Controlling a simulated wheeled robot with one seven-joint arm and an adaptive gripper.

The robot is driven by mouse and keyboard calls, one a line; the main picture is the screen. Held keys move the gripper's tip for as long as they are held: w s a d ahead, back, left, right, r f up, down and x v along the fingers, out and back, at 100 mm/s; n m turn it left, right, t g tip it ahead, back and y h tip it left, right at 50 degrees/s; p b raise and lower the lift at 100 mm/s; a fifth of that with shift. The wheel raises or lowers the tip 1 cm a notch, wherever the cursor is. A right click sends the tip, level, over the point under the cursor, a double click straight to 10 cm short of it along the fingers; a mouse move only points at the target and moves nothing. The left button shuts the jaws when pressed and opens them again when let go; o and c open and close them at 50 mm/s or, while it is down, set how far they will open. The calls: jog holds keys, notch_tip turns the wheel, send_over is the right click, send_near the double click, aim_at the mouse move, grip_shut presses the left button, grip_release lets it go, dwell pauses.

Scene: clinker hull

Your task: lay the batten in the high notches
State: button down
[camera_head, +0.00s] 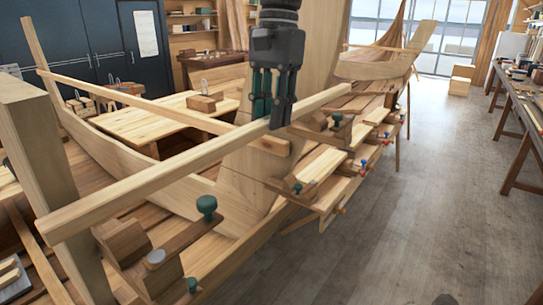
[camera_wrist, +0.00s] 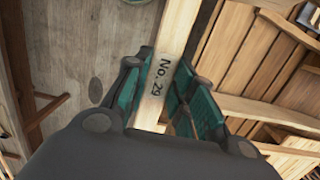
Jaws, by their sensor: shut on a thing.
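The batten (camera_head: 150,180) is a long, pale, square-edged strip. In the head view it slants from the lower left up to the right, above the near side of the hull. My gripper (camera_head: 272,122) is shut on it toward its right part, with the green fingers on either side.
A pale crosspiece (camera_head: 130,99) spans the hull behind the batten. Clamps with green knobs (camera_head: 207,205) stand along the planked edge, with several more (camera_head: 337,118) farther right. A workbench (camera_head: 520,115) lines the right side. The grey floor (camera_head: 420,200) between is clear.

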jog(key=shift+w+f+p, duration=0.2)
jog(key=shift+f+p, duration=0.25)
jog(key=shift+f, duration=0.1)
notch_tip(320, 180, down, 8)
jog(key=s+p, duration=0.1)
jog(key=p, duration=0.2)
jog(key=shift+s+f, duration=0.15)
jog(key=shift+s, duration=0.05)
jog(key=c, duration=1.3)
grip_release()
jog(key=shift+w+f, duration=0.1)
jog(key=shift+w, duration=0.05)
jog(key=shift+o, duration=0.5)
jog(key=shift+s, duration=0.3)
jog(key=r+b, duration=0.1)
jog(key=r, duration=0.3)
jog(key=w+r+b, duration=0.1)
jog(key=r, duration=0.3)
jog(key=r+b, duration=0.1)
jog(key=r, duration=0.3)
jog(key=shift+w+d+r+b, duration=0.1)
jog(key=shift+w+d+b, duration=0.1)
jog(key=shift+d+b, duration=0.2)
